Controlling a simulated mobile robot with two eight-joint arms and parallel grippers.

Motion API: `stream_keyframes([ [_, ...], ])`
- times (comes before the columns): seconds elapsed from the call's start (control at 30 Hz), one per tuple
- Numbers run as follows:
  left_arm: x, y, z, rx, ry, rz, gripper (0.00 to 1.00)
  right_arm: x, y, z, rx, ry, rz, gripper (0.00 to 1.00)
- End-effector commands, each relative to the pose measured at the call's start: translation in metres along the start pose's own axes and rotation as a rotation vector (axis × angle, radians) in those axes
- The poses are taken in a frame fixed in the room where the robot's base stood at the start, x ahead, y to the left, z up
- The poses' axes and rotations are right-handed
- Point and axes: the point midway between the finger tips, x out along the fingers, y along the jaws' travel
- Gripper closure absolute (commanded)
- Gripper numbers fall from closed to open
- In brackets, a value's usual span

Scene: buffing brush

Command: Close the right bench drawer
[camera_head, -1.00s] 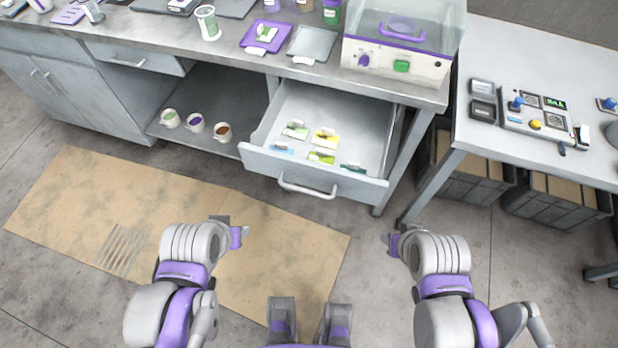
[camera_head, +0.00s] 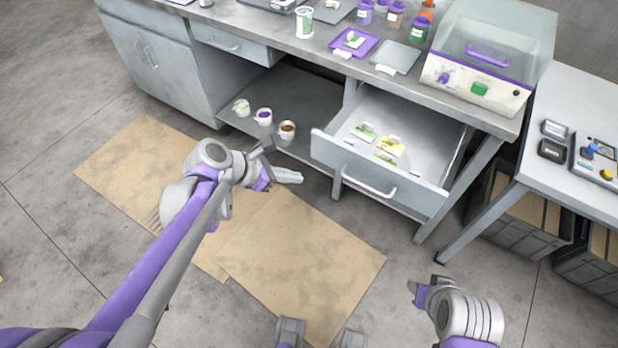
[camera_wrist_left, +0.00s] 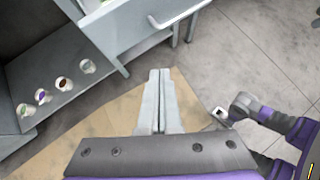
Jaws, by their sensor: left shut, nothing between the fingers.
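The right bench drawer (camera_head: 325,150) is pulled out from under the bench top, with a bar handle (camera_head: 370,183) on its front. Several small packets (camera_head: 390,146) lie inside it. In the left wrist view the drawer front (camera_wrist_left: 112,65) is at the top, with its handle (camera_wrist_left: 180,18). My left gripper (camera_head: 297,177) is shut and empty, in front of the bench and left of the drawer front, apart from it. Its closed fingers (camera_wrist_left: 160,100) point toward the drawer area in the left wrist view. My right gripper (camera_head: 414,288) is low, nearer than the drawer; its fingertips are too small to judge.
A closed drawer (camera_head: 230,40) is farther left. A clear-lidded machine (camera_head: 480,75) stands on the bench top. A side table (camera_head: 575,95) is at right. Cardboard (camera_head: 300,250) covers the floor in front.

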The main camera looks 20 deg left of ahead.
Motion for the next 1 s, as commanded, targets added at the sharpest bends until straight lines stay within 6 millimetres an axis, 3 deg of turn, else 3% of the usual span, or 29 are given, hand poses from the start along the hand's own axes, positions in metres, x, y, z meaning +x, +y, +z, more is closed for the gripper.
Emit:
stream_keyframes([
  [0.47,0.097,-0.002,-0.001,0.007,0.001,-0.003,1.0,0.016,0.0,0.008,0.0,-0.006,0.0,0.59],
  [0.7,0.115,-0.001,0.025,0.006,0.002,-0.001,1.0,0.013,0.0,0.007,0.0,-0.005,0.0,0.59],
  [1.0,0.118,-0.001,0.029,0.006,0.003,0.001,1.0,0.013,0.0,0.007,0.0,-0.005,0.0,0.59],
])
